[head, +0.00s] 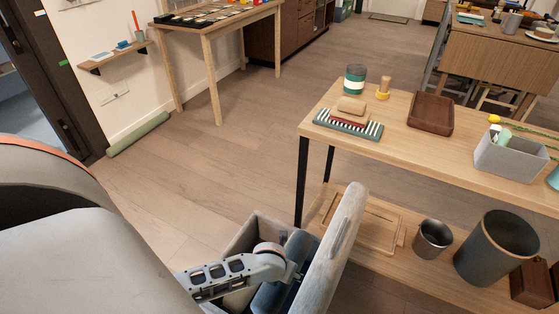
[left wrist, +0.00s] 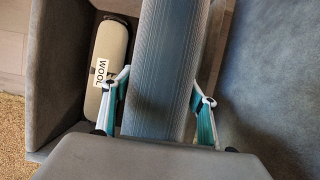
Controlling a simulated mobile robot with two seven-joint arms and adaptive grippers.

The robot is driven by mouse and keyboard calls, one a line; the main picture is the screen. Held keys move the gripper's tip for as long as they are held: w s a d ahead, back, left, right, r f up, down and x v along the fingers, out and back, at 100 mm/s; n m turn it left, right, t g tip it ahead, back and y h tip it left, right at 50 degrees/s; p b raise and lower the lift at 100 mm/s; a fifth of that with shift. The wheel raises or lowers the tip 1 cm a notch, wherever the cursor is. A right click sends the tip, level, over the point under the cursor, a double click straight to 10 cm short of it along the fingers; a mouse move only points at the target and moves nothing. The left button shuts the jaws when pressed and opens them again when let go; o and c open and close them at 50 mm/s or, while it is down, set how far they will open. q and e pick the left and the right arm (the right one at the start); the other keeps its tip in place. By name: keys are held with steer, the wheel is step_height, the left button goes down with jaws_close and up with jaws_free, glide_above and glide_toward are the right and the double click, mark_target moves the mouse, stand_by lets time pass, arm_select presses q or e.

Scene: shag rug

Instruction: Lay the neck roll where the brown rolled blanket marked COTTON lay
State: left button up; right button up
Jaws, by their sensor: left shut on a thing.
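My left gripper (head: 288,272) reaches down into an open grey fabric storage box (head: 243,236). In the left wrist view its teal fingers (left wrist: 158,105) are shut on a blue-grey ribbed roll (left wrist: 168,50), one on each side. The roll also shows in the head view (head: 268,299), partly under my gripper. No label shows on it; I cannot tell whether it is the neck roll. A cream roll marked WOOL (left wrist: 108,50) lies beside it along the box wall. No brown roll marked COTTON shows. My right gripper is out of view.
The box's padded lid (head: 337,250) stands open right of my gripper. A wooden table (head: 395,148) with a lower shelf (head: 385,240) is close by, holding a cup (head: 433,238) and a large bin (head: 497,247). A green roll (head: 138,134) lies by the wall. The middle floor is clear.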

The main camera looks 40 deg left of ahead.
arm_select(q)
steer(key=f, duration=0.1)
steer(key=s+f+b, duration=0.1)
steer(key=f, duration=0.1)
steer(key=shift+f, duration=0.1)
step_height(320, 180, down, 11)
steer(key=b, duration=0.5)
steer(key=shift+s+f, duration=0.15)
steer(key=shift+w+f+b, duration=0.4)
steer(key=shift+f+b, duration=0.1)
steer(key=f, duration=0.1)
steer(key=f+b, duration=0.2)
steer(key=f, duration=0.1)
steer(key=shift+s, duration=0.35)
steer(key=shift+w+f, duration=0.1)
steer(key=shift+w, duration=0.05)
steer(key=shift+c, duration=0.6)
steer(key=shift+w+r, duration=0.25)
steer(key=shift+c, duration=0.7)
steer(key=o, duration=1.5)
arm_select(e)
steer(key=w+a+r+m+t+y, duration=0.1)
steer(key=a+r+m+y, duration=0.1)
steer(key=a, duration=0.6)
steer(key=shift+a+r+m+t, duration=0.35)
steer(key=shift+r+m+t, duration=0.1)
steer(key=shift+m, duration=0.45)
